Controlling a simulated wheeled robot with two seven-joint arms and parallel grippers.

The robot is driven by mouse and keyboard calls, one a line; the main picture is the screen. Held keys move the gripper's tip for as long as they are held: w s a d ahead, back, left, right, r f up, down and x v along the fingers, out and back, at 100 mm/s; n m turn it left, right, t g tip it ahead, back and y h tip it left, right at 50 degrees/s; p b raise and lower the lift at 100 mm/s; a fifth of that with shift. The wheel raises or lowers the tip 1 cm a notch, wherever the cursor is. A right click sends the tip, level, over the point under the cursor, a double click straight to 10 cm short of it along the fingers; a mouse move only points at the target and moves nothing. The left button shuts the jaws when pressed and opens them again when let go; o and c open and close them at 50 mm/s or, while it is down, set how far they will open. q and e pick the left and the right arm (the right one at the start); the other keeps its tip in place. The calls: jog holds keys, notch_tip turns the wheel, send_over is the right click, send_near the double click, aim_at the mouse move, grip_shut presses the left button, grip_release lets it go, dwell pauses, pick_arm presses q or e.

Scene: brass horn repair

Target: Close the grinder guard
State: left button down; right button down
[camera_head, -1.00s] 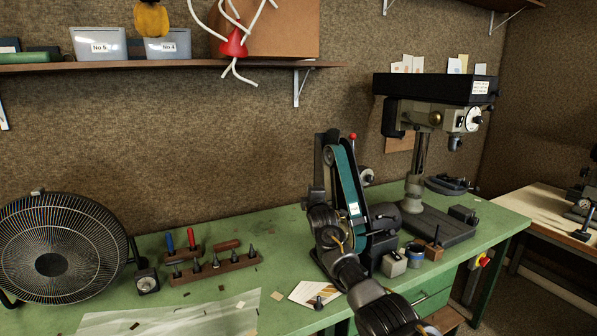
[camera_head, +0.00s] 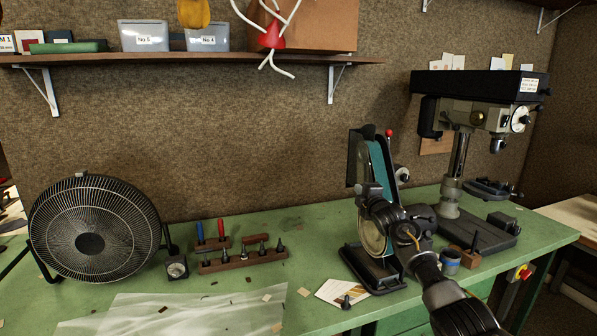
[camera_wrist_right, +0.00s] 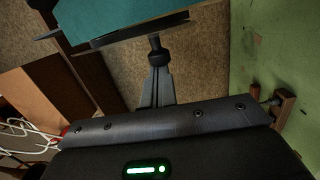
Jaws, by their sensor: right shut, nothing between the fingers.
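The belt grinder (camera_head: 376,245) stands on the green bench, right of centre, with a teal belt (camera_head: 379,165) running up its upright. A black plate (camera_head: 354,158), which looks like the guard, stands along the belt's left edge; I cannot tell how far it is swung. My right gripper (camera_head: 369,192) is in front of the grinder and hides part of the belt and wheel. In the right wrist view its fingers (camera_wrist_right: 157,75) are shut and empty, just below the teal belt (camera_wrist_right: 125,18) and its dark edge. Contact is unclear. My left gripper is out of view.
A drill press (camera_head: 455,150) stands to the right. A blue-banded jar (camera_head: 450,262) is close beside my right arm. A fan (camera_head: 95,232), a wooden tool rack (camera_head: 240,261) and a clear sheet (camera_head: 190,314) occupy the left. A shelf (camera_head: 200,60) runs above. Bench between rack and grinder is mostly clear.

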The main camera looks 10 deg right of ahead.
jog(key=shift+d+h, duration=0.4)
jog(key=shift+d, duration=0.25)
jog(key=a+p, duration=0.2)
jog(key=a, duration=0.3)
jog(key=s+d+b, duration=0.4)
jog(key=s, duration=0.5)
jog(key=shift+s+d+y, duration=0.25)
jog(key=shift+d+y, duration=0.15)
jog(key=shift+f, duration=0.1)
